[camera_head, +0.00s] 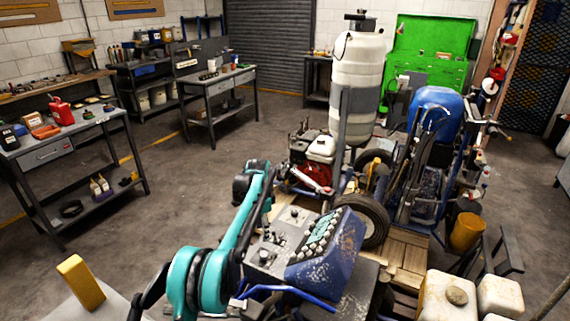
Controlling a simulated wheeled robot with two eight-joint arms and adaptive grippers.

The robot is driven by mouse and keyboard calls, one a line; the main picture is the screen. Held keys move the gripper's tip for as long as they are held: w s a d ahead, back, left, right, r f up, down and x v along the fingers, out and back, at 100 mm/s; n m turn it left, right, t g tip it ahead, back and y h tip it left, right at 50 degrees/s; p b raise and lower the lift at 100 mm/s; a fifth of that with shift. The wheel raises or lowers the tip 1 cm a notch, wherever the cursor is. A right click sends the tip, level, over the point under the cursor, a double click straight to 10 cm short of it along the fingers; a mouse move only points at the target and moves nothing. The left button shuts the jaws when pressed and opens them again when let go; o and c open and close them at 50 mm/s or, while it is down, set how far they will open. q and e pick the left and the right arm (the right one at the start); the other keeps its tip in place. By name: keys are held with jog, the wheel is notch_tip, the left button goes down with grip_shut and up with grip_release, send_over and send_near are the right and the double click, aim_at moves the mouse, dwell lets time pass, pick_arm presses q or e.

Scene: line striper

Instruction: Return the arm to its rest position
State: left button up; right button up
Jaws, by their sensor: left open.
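My left arm, teal and black, comes in at the bottom left and reaches up and away in front of the line striper. My left gripper (242,188) is the small dark part at the arm's far end, open, with nothing seen in it. Its fingers are small and hard to make out. It is over the floor, left of the line striper's engine (317,165). The line striper carries a tall white tank (357,85), a blue seat (436,110) and a blue control console (325,250) with buttons and levers. My right gripper is not in view.
A wooden pallet (405,250) lies under the machine. White jugs (447,298) and a yellow bucket (467,232) stand at lower right. A yellow block (81,282) is at lower left. Workbenches (90,125) line the left; a green tool cabinet (430,50) stands behind. Open floor (180,185) lies left.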

pick_arm(q)
jog(key=s+a+r+n+t, duration=0.2)
jog(key=s+r+n+t, duration=0.3)
jog(key=s+r, duration=1.2)
jog(key=s+f+n+t, duration=0.1)
jog(key=s+f+n, duration=0.2)
jog(key=s, duration=0.8)
jog(key=s+a+f+n+t, duration=0.1)
jog(key=s+f+n, duration=0.3)
jog(key=s, duration=0.7)
notch_tip(320, 180, down, 2)
jog(key=shift+s+f, duration=0.15)
jog(key=shift+f, duration=0.1)
